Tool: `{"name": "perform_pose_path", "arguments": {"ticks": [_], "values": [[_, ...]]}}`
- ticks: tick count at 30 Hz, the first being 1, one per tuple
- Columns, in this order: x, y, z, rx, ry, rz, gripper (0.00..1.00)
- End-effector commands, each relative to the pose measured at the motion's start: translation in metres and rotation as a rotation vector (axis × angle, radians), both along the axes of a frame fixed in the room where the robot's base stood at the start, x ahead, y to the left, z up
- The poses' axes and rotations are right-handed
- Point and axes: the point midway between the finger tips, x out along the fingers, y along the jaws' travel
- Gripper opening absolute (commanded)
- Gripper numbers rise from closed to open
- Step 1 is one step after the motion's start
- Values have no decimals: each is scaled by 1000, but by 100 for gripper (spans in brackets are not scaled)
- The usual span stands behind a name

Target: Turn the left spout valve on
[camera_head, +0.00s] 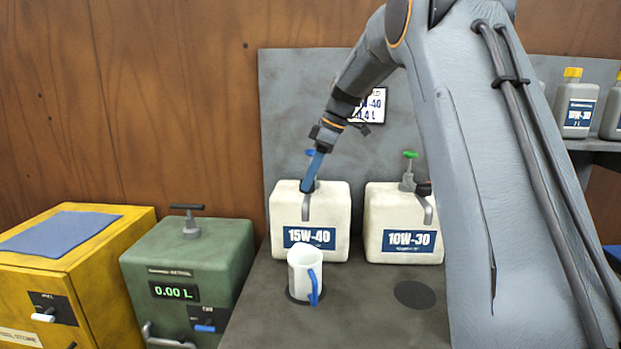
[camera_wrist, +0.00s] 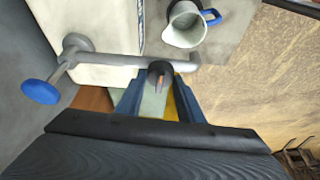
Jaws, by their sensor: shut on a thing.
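The left white container (camera_head: 336,194), labelled 15W-40, has a grey spout (camera_head: 306,208) curving down its front. The spout also shows in the wrist view (camera_wrist: 115,59), with a blue knob (camera_wrist: 40,92) at its left. My gripper (camera_head: 309,184) is at this spout from above, its blue fingers shut on a dark valve handle (camera_wrist: 160,72) with an orange mark. The fingers partly hide the handle, and its exact turn is hard to tell. A white mug (camera_head: 300,270) with a blue handle stands upright below the spout; the wrist view shows it empty (camera_wrist: 187,26).
The right container (camera_head: 400,215), labelled 10W-30, has a green-topped spout and stands beside it. A green box (camera_head: 180,262) with a 0.00 L display and a yellow box (camera_head: 70,265) stand at left. A bare dark disc (camera_head: 415,294) lies on the grey bench (camera_head: 365,325).

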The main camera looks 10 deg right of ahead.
Motion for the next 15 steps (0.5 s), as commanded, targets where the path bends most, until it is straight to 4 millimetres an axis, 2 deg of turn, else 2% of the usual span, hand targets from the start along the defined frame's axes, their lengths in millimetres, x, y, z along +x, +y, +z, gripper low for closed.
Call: {"name": "perform_pose_path", "arguments": {"ticks": [15], "values": [[-3,3,1,1,-2,-417,12]]}}
